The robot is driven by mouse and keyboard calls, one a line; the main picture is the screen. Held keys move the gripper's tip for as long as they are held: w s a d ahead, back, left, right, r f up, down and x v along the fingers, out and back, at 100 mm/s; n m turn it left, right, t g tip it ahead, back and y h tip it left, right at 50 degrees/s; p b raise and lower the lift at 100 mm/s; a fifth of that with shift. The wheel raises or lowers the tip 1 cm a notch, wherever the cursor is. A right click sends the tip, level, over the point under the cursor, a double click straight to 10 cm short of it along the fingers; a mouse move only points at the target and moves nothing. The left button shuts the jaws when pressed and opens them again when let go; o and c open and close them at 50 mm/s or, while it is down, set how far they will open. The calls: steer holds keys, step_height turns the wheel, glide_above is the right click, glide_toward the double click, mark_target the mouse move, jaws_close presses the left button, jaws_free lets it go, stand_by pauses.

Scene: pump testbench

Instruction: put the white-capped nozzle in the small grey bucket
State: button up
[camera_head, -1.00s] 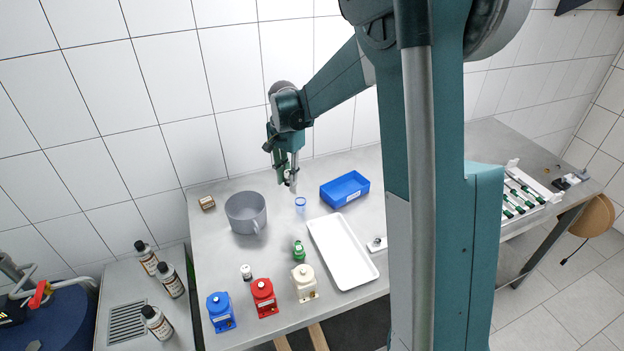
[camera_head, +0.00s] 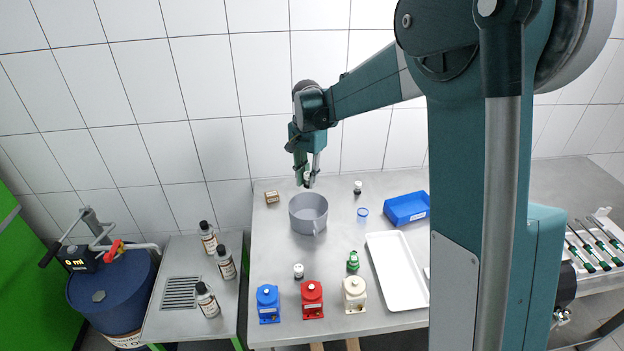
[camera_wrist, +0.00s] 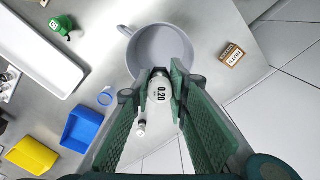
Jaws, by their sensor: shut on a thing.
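My gripper (camera_head: 308,182) is shut on a small white-topped nozzle marked 0.20 (camera_wrist: 159,89). In the head view the fingertips are above the back part of the small grey bucket (camera_head: 308,224). In the wrist view the held nozzle overlaps the near rim of the bucket (camera_wrist: 135,52), which is open and looks empty. The nozzle is held up, clear of the bucket floor. The fingers hide part of the bucket's near side.
Another small nozzle (camera_head: 357,187) stands right of the bucket, near a blue ring (camera_head: 362,212) and a blue tray (camera_head: 407,208). A small box (camera_head: 272,197) stands left. A white-topped piece (camera_head: 298,271) and blue, red and cream units are in front.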

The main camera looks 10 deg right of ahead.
mark_target(308, 183)
steer(key=shift+f, duration=0.1)
steer(key=shift+f+b, duration=2.2)
steer(key=shift+f, duration=3.2)
steer(key=o, duration=1)
steer(key=shift+r+p, duration=1.35)
steer(key=shift+r, duration=2.2)
